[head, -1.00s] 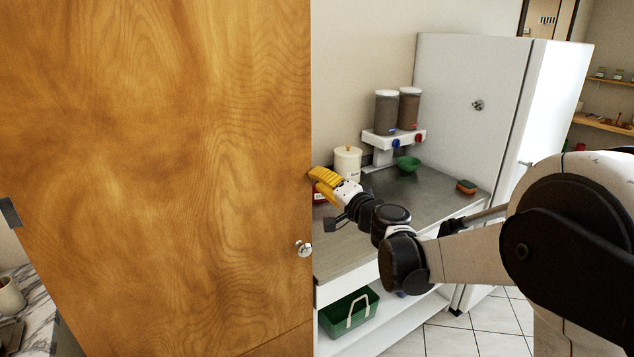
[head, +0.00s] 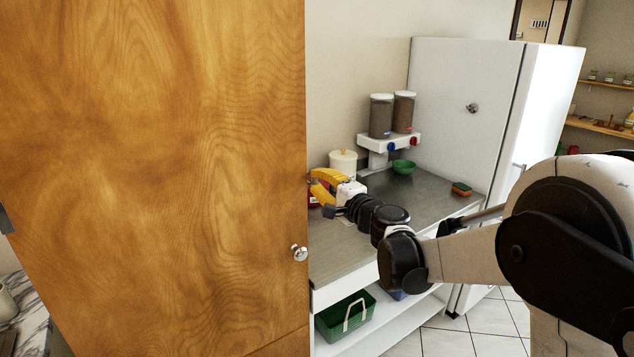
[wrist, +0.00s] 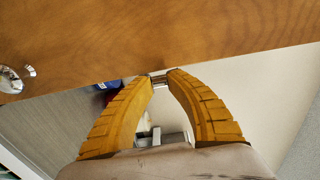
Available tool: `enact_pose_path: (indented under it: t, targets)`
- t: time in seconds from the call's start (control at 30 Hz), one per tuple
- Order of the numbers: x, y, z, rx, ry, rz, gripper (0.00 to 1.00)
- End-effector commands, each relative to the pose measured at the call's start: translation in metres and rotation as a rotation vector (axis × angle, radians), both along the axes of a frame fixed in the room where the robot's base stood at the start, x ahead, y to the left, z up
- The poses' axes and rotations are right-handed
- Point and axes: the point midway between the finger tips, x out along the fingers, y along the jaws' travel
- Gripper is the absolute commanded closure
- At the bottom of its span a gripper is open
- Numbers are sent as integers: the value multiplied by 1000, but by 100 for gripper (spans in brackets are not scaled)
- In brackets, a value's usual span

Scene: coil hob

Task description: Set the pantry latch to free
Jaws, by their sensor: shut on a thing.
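A tall wooden door (head: 150,170) fills the left of the head view, with a round metal knob (head: 299,253) near its right edge. It runs across the top of the wrist view (wrist: 160,35), with the knob at the left (wrist: 12,80). My gripper (wrist: 161,77) has yellow ribbed fingers, shut on a small metal piece (wrist: 158,80) at the door's edge, which appears to be the pantry latch. Its setting cannot be read, as the fingertips cover much of it. In the head view my gripper (head: 313,184) is beside the door edge, its tips partly hidden there.
A counter (head: 430,190) behind the arm holds a white canister (head: 343,165), a green bowl (head: 403,167) and a sponge (head: 461,189). A white fridge (head: 465,75) is at the back. A green basket (head: 346,316) sits below the counter.

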Motion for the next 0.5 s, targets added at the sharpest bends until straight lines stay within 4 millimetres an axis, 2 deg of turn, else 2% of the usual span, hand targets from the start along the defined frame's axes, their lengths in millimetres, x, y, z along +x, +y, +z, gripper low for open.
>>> enact_pose_path:
  t: [0.27, 0.3, 0.33, 0.5]
  targets:
    - [0, 0, 0, 0, 0, -1, 100]
    - [0, 0, 0, 0, 0, -1, 68]
    - [0, 0, 0, 0, 0, -1, 59]
    - [0, 0, 0, 0, 0, 0, 57]
